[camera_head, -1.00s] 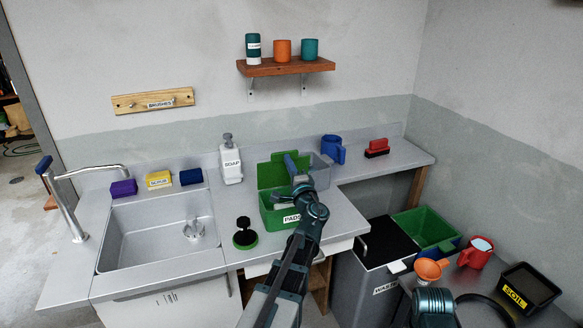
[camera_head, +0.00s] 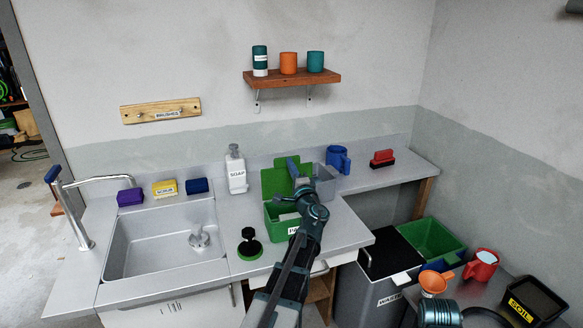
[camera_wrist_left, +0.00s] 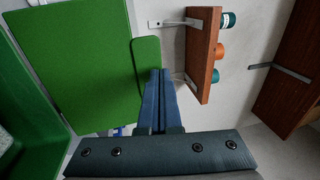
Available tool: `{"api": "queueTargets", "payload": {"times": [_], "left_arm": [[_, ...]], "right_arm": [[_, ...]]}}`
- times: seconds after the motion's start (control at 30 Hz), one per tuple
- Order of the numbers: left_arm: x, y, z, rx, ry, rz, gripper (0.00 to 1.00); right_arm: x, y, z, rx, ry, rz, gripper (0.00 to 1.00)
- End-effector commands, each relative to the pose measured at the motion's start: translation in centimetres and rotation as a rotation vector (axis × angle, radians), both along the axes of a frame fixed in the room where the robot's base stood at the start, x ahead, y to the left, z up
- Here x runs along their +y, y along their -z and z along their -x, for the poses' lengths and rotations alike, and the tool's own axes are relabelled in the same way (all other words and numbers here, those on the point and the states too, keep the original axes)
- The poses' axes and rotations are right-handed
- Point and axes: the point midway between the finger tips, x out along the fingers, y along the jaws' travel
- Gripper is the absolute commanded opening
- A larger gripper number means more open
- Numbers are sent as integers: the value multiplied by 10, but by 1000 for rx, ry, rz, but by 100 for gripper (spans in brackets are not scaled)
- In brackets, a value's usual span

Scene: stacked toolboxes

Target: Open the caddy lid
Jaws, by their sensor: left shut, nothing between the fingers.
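The green caddy (camera_head: 272,228) with a white label stands on the counter right of the sink. Its green lid (camera_head: 273,180) stands raised, upright at the back of the box, so the caddy is open. The lid fills the upper left of the left wrist view (camera_wrist_left: 75,60), with a rounded green tab (camera_wrist_left: 147,52) at its right side. My left gripper (camera_head: 291,163) is shut and empty, close in front of the lid's right part. In the wrist view its blue fingers (camera_wrist_left: 157,88) overlap the tab; I cannot tell if they touch. My right gripper is not in view.
A soap bottle (camera_head: 236,173) stands left of the caddy and a black-and-green brush (camera_head: 249,244) in front-left. A grey bin (camera_head: 322,176) and a blue jug (camera_head: 338,159) stand to the right. A wooden shelf (camera_head: 292,78) hangs above.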

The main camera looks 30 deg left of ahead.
Motion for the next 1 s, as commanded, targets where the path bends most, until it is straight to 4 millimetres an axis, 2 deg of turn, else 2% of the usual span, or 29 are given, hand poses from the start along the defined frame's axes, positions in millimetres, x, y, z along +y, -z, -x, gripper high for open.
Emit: {"api": "queueTargets", "payload": {"times": [0.17, 0.6, 0.8, 1.0], "left_arm": [[-16, -2, 15, 0, 2, 0, 0], [-81, -6, 76, -1, 0, 1, 0], [-96, -7, 89, 0, -1, 0, 0], [-100, -7, 92, 0, -2, 0, 0]], "right_arm": [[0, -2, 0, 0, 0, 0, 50], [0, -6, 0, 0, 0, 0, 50], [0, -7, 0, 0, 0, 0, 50], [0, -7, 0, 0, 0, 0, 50]]}}
